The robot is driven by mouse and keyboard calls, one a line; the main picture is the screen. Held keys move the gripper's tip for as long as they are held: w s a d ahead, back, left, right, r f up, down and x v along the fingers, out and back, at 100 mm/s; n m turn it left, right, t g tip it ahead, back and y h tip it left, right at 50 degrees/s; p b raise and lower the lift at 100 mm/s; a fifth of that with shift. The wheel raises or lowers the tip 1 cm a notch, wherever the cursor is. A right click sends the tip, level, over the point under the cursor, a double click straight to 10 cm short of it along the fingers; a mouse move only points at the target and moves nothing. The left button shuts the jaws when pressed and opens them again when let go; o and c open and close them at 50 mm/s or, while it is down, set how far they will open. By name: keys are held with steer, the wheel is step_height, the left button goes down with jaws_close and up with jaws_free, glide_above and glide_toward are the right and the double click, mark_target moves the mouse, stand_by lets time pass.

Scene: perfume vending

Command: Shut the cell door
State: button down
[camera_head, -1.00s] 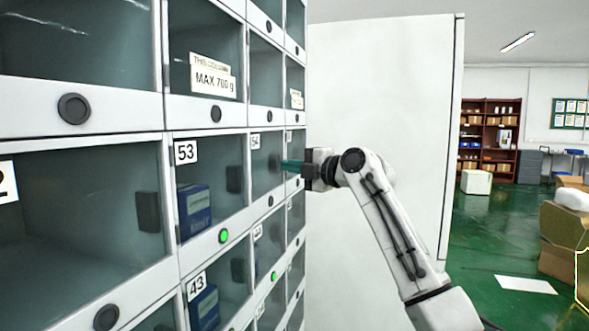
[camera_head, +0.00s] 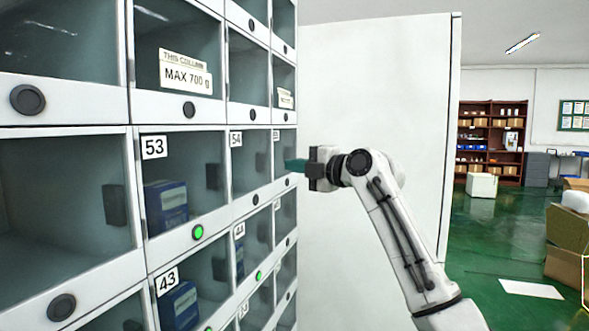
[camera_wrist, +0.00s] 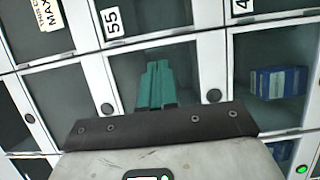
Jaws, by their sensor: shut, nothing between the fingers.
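The wall of glass-fronted cells fills the left of the head view. Cell door 53 (camera_head: 170,165) and cell door 54 (camera_head: 246,165) look flush with their frames; no door visibly stands out. My gripper (camera_head: 288,165) is at the right end of this row, its teal fingers pointing left toward the cell fronts. In the wrist view my gripper (camera_wrist: 154,66) is shut and empty, its fingertips over the pane just below the cell labelled 55 (camera_wrist: 115,22). I cannot tell whether the fingertips touch the glass.
Blue boxes stand in cell 53 (camera_head: 166,205) and cell 43 (camera_head: 179,305). Green lights (camera_head: 198,232) glow on some frames. A tall white panel (camera_head: 375,90) stands behind my arm. Cardboard boxes (camera_head: 565,260) and a brown shelf (camera_head: 490,140) are at right, with open green floor between.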

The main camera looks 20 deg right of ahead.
steer(key=s+d+b, duration=0.1)
steer(key=s+d, duration=0.4)
steer(key=d, duration=0.2)
steer(key=shift+s+d+b, duration=0.15)
steer(key=shift+d+b, duration=0.15)
steer(key=shift+b, duration=0.05)
steer(key=s+a+f+m+g+h+p, duration=0.15)
steer(key=s+f+m, duration=0.3)
steer(key=f, duration=0.95)
steer(key=s+a+f+m+g+h, duration=0.2)
steer(key=s+a+f+m+g, duration=0.3)
steer(key=f, duration=0.9)
steer(key=s+f+m+t+h, duration=0.1)
steer(key=s+f+m, duration=0.4)
steer(key=f, duration=0.9)
steer(key=s+d+f+m+g+h, duration=0.1)
steer(key=s+f, duration=0.4)
steer(key=s, duration=0.8)
steer(key=s+d+f+m+g+h+p, duration=0.1)
steer(key=s+f+m+g, duration=0.3)
steer(key=s, duration=0.9)
steer(key=s+d+f+m+g+h, duration=0.3)
steer(key=s+f+m, duration=0.2)
steer(key=s, duration=0.8)
steer(key=shift+s+f, duration=0.2)
steer(key=shift+f, duration=0.35)
steer(key=shift+m+g+h, duration=0.25)
